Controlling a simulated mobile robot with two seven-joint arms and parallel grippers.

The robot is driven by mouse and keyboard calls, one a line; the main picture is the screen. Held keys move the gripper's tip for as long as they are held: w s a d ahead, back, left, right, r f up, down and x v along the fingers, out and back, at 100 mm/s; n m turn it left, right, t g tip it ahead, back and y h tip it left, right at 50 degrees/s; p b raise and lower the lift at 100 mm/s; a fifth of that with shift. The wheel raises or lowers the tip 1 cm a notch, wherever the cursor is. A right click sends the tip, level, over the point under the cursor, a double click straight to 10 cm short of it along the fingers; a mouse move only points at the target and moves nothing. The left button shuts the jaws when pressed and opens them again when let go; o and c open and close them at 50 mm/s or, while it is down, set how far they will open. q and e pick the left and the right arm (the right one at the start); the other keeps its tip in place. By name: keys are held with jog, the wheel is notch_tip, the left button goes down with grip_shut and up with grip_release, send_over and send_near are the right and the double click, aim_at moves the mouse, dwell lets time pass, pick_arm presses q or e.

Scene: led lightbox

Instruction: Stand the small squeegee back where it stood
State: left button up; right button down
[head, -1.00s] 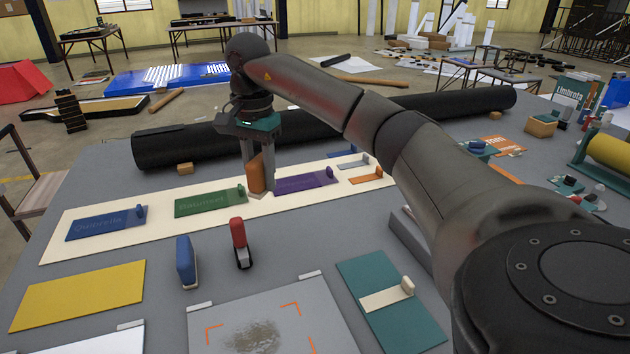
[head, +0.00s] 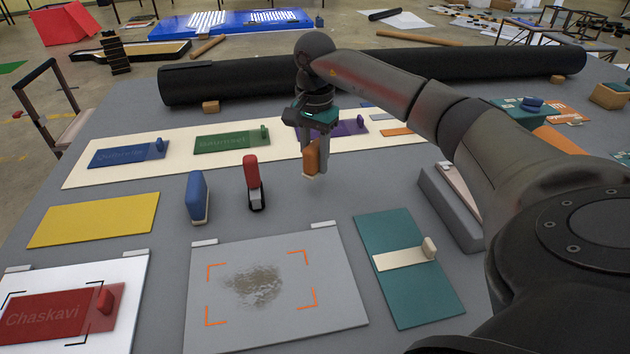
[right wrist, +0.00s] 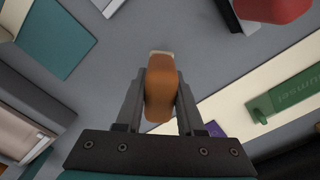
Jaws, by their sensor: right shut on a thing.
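The small squeegee (head: 312,158) has an orange body and a pale lower edge. My right gripper (head: 313,165) is shut on it, with a finger on either side, and points down. The squeegee is upright over grey table, right of a red-handled tool (head: 251,172) and in front of the cream strip. I cannot tell whether its lower edge touches the table. In the right wrist view the squeegee (right wrist: 160,88) sits between the fingers, its pale edge towards the top. My left gripper is not in view.
A blue block-like tool (head: 198,195) stands left of the red one. The cream strip (head: 80,175) carries several coloured plates. A white-grey panel (head: 345,300) with a smear, a teal plate (head: 415,300) and a grey block (head: 448,205) lie nearer. Bare table surrounds the squeegee.

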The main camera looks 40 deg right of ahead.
aim_at(315, 144)
jog(key=shift+f+b, duration=0.3)
jog(key=shift+f, duration=2.5)
jog(key=shift+f, duration=0.1)
jog(key=c, duration=0.5)
grip_release()
jog(key=shift+r, duration=0.25)
notch_tip(315, 144, up, 12)
jog(key=shift+f+p, duration=0.15)
jog(key=shift+p, duration=0.7)
